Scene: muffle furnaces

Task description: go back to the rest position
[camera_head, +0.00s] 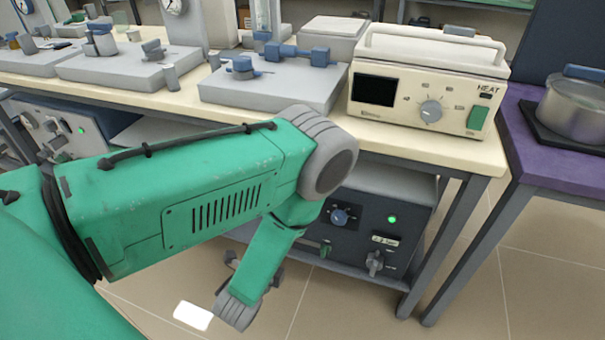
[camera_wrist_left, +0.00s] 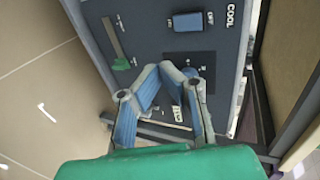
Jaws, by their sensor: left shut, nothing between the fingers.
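My left arm (camera_head: 190,200) is green and reaches in from the left, bending down in front of the bench. Its fingers are not clear in the head view. In the left wrist view my left gripper (camera_wrist_left: 168,72) has blue-padded fingers closed together with nothing between them. The fingers appear in front of a dark control panel (camera_wrist_left: 165,40) with a blue switch (camera_wrist_left: 188,22), a green lever and the words COOL and OFF. I cannot tell whether they touch it. My right gripper is in neither view.
A dark furnace unit (camera_head: 358,245) with knobs and a lit green lamp sits under the bench. On the bench (camera_head: 440,148) stands a cream HEAT unit (camera_head: 425,85). A steel pot (camera_head: 575,108) stands on a purple table (camera_head: 545,160). Tiled floor (camera_head: 480,270) shows at the lower right.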

